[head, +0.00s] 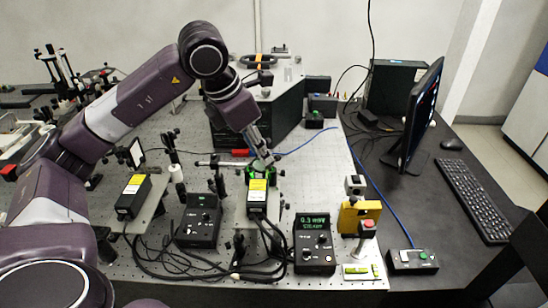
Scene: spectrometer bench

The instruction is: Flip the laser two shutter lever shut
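Two black laser boxes with yellow labels lie on the perforated bench: a left one (133,197) and a right one (257,198). I cannot read which is laser two. A green-edged part (258,174) sits at the far end of the right laser, where a shutter would be. My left gripper (264,160) reaches down to it from above, its fingertips at or just beside it. The fingers look close together, but their gap and any contact are unclear. The lever itself is hidden or too small to make out. My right gripper is out of view.
A left controller (199,222) and a right controller (314,246) reading about 0.3 mW stand near the lasers. Black cables lie in front. A yellow block (358,216), a red-button post (367,229) and a monitor (419,115) are to the right. Optics posts crowd the left.

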